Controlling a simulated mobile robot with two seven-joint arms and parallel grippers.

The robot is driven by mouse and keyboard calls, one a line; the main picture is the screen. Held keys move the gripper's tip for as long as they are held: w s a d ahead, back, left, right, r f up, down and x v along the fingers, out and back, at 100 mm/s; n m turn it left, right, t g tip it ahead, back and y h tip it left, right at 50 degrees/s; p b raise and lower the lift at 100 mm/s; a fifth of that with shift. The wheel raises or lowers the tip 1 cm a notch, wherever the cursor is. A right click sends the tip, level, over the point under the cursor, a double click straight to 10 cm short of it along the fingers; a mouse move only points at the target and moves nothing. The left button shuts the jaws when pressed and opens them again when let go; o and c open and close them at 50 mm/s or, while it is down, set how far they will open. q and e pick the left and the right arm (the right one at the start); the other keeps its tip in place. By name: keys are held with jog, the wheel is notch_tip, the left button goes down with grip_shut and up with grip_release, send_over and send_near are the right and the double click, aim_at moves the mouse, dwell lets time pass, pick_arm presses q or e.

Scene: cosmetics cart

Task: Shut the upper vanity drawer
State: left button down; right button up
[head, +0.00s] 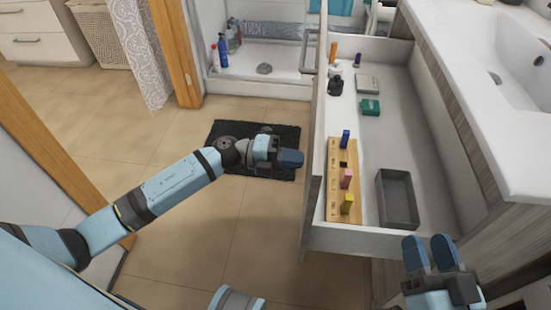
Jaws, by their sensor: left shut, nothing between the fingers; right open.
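The upper vanity drawer (414,110) is pulled open at the right, under the white countertop. Its white front panel (314,160) faces left, and part of a handle (310,50) shows at its far end. My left gripper (292,159) is shut and empty, to the left of the drawer front at about mid-length, seemingly a short gap away. My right gripper (431,252) is open and empty at the drawer's near end, over or beside its near wall; I cannot tell whether it touches.
The drawer holds a wooden holder (338,203) with colored pieces, a grey tray (397,198), a green box (370,107) and small bottles. A sink (515,55) sits above right. A dark mat (258,183) lies on the tiled floor, which is mostly clear. A wooden door frame (60,140) stands left.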

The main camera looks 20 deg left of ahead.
pick_arm(q)
jog(key=shift+w+d, duration=0.1)
jog(key=shift+d, duration=0.35)
pick_arm(e)
jog(key=shift+f, duration=0.15)
pick_arm(q)
jog(key=p+x, duration=0.5)
jog(key=x, duration=2.5)
pick_arm(e)
jog(key=shift+d+f+g+h, duration=0.7)
jog(key=shift+d+f+h, duration=0.15)
jog(key=shift+f+h, duration=0.25)
pick_arm(q)
jog(key=shift+r, duration=0.15)
pick_arm(e)
jog(key=shift+f, duration=0.1)
